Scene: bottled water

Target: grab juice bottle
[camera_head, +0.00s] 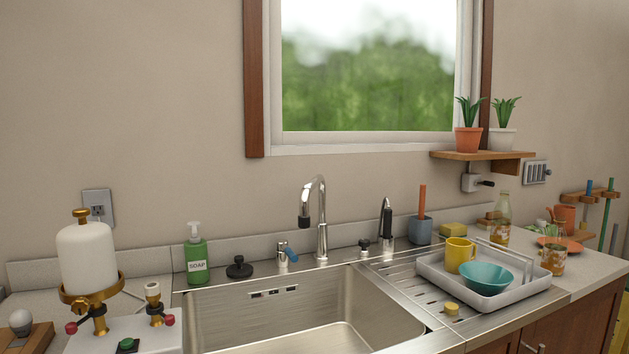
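A small pale green bottle (503,207) stands upright at the back right of the counter, behind the white dish tray. Its lower part is partly hidden by a small glass jar with orange-brown contents (499,235). A similar jar (553,260) stands further right, beside the tray. The labels are too small to read, so I cannot tell for certain which of these is the juice bottle. My gripper is not in view.
A white tray (528,290) holds a yellow mug (459,254) and a teal bowl (486,277). The steel sink (300,318) and tall faucet (321,215) are in the middle. A green soap bottle (196,258) stands left. An orange plate (559,244) lies right.

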